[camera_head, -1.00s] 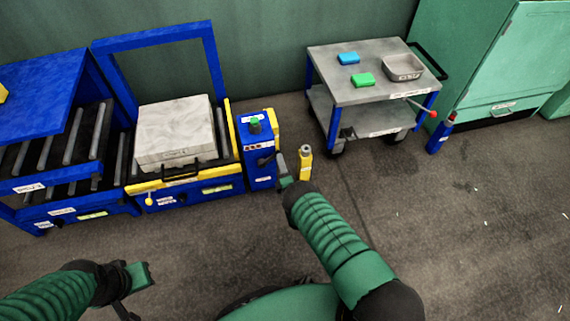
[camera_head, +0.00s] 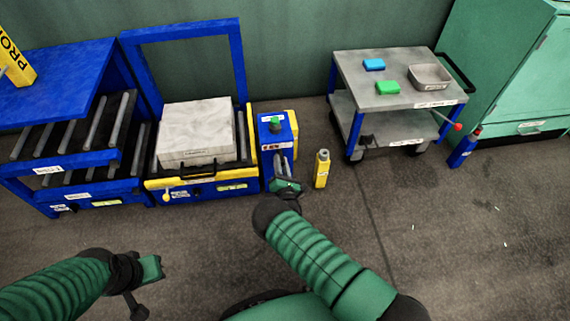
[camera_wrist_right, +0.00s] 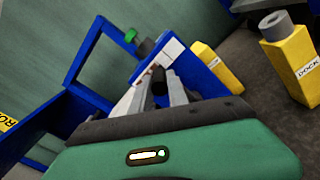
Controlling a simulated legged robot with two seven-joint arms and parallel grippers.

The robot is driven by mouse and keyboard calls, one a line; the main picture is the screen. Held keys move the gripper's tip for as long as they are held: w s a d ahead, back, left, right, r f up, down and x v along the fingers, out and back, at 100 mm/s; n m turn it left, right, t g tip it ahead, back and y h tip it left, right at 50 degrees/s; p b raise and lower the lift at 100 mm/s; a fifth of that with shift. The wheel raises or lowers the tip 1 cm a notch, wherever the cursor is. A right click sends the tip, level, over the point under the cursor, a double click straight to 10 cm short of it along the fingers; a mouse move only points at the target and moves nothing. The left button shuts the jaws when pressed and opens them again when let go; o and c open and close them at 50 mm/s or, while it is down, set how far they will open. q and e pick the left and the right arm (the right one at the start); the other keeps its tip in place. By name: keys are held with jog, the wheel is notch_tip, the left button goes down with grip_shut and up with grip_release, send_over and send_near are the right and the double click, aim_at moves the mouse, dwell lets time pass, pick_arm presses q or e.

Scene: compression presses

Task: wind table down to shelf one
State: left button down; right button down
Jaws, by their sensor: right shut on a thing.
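A lift table with a yellow edge (camera_head: 214,178) stands beside the roller rack and carries a pale grey block (camera_head: 195,131). To its right is a blue pedestal (camera_head: 276,133) with a green knob on top. My right gripper (camera_head: 284,165) is at the pedestal's front. In the right wrist view its fingers (camera_wrist_right: 168,92) are shut on a short black crank handle (camera_wrist_right: 158,80); the rest of the crank is mostly hidden. My left gripper (camera_head: 148,271) hangs at the lower left, away from everything; its jaws are unclear.
The blue rack (camera_head: 70,170) with roller shelves stands left of the table, a yellow box (camera_head: 16,62) on its top. A yellow post (camera_head: 321,169) stands right of my right gripper. A grey cart (camera_head: 402,66) is farther right. The floor at right is mostly clear.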

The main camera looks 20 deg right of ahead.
pick_arm(q)
jog(key=shift+f, duration=0.15)
pick_arm(e)
jog(key=shift+a+f+n, duration=0.1)
jog(key=shift+a+n, duration=0.2)
jog(key=shift+a, duration=0.1)
jog(key=c, duration=1.3)
grip_release()
jog(key=shift+w, duration=0.1)
jog(key=shift+d, duration=0.1)
